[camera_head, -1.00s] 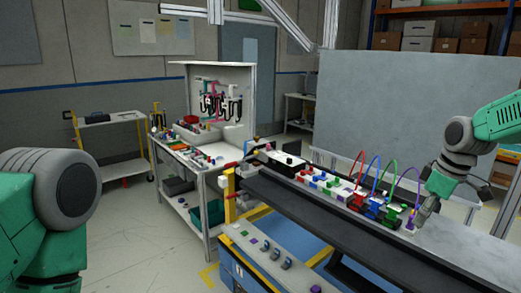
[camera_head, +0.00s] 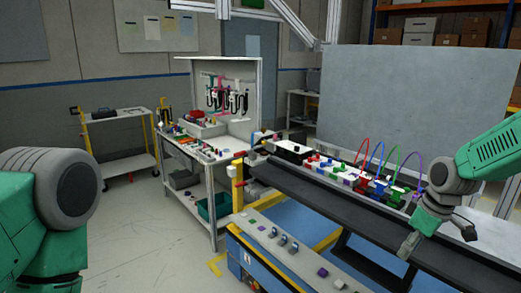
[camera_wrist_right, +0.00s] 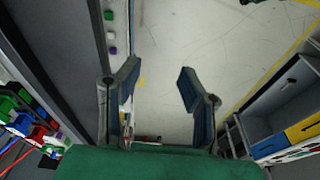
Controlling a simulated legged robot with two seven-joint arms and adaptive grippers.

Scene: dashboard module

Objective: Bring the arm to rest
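My right arm (camera_head: 450,190) comes in from the right in the head view. Its gripper (camera_head: 406,250) points down in front of the dark rail's near edge, apart from the dashboard module (camera_head: 370,188). In the right wrist view the two fingers of the right gripper (camera_wrist_right: 158,82) stand apart with only pale floor between them, so it is open and empty. The module's coloured blocks also show at the left of that view (camera_wrist_right: 28,115). A link of my left arm (camera_head: 50,190) shows at the left edge of the head view; the left gripper is out of view.
The dark rail (camera_head: 330,205) runs beneath the module, with a control panel (camera_head: 275,242) in front. A workbench (camera_head: 200,160) with several tools stands behind at left. A large grey board (camera_head: 415,95) stands behind the module. Floor (camera_head: 140,240) is clear at left.

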